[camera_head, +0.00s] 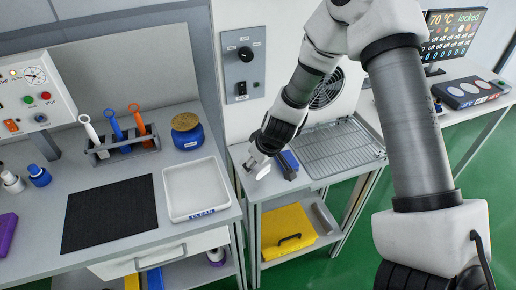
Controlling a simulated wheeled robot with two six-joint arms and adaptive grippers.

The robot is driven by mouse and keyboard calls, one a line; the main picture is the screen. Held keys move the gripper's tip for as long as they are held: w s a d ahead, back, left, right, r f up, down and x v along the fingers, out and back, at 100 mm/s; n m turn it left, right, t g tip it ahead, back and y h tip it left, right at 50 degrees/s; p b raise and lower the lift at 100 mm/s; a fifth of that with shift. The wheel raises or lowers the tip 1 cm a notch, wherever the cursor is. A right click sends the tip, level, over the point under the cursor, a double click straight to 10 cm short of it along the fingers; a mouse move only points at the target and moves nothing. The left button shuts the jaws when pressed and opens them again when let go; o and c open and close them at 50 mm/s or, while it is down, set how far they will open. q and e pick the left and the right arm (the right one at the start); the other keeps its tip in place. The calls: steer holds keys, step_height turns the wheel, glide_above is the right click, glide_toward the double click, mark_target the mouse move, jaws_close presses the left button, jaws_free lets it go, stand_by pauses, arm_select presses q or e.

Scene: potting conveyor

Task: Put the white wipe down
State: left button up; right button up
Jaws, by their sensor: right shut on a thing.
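My right gripper (257,166) reaches in from the upper right and points down over the left end of the middle bench. It is shut on the white wipe (263,173), of which only a small pale part shows at the fingertips. I cannot tell whether the wipe touches the bench top. A blue block-like thing (290,160) lies just right of the gripper, partly hidden by it. My left gripper is not in view.
A white tray marked CLEAN (196,188) stands on the left bench beside a black mat (110,213). Behind are a tool rack (122,150) and a blue jar (186,139). A wire rack (338,148) lies right of the gripper. A yellow case (287,228) sits below.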

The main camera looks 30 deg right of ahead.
mark_target(259, 168)
steer(key=shift+w+d+p, duration=0.25)
steer(key=shift+d+p, duration=0.05)
steer(key=shift+d, duration=0.25)
steer(key=shift+w+d+p, duration=0.25)
steer(key=shift+d, duration=0.25)
steer(key=f+b, duration=0.4)
steer(key=shift+s+a, duration=0.1)
steer(key=shift+a, duration=0.1)
steer(key=shift+w, duration=0.2)
steer(key=shift+s+f, duration=0.1)
steer(key=o, duration=1)
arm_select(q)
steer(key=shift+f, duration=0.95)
arm_select(e)
steer(key=shift+o, duration=1.1)
